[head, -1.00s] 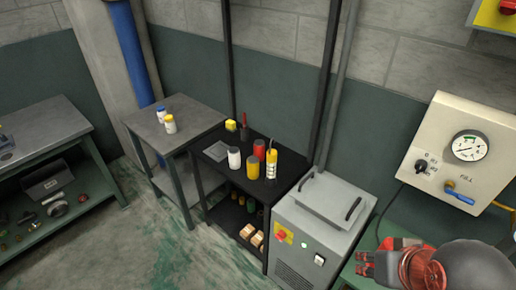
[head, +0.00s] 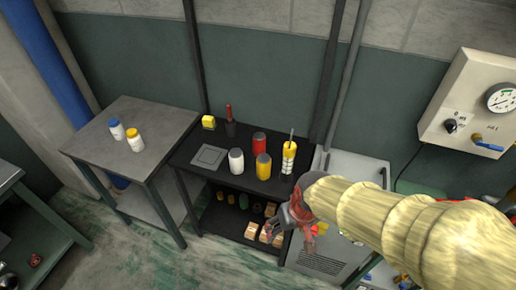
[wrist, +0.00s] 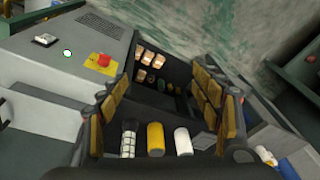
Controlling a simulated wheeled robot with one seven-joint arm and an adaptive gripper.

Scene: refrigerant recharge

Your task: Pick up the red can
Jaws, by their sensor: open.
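The red can (head: 259,144) stands upright on the black shelf's top (head: 185,157), behind a white can (head: 236,162) and a yellow can (head: 263,167). A yellow-and-white bottle (head: 288,158) stands just to its right. My gripper (head: 281,226) is in front of the shelf at its right side, apart from the red can. In the wrist view its padded fingers (wrist: 161,78) are spread with nothing held. The yellow can (wrist: 155,139), white can (wrist: 183,141) and striped bottle (wrist: 129,142) show there between the fingers; I cannot see the red can there.
A grey machine (head: 345,172) stands right of the shelf. A grey table (head: 160,124) with two white bottles is on the left. A yellow block (head: 208,122) and a red-handled tool (head: 230,125) sit at the shelf's back. Wooden blocks lie on the lower shelf. Black posts rise behind.

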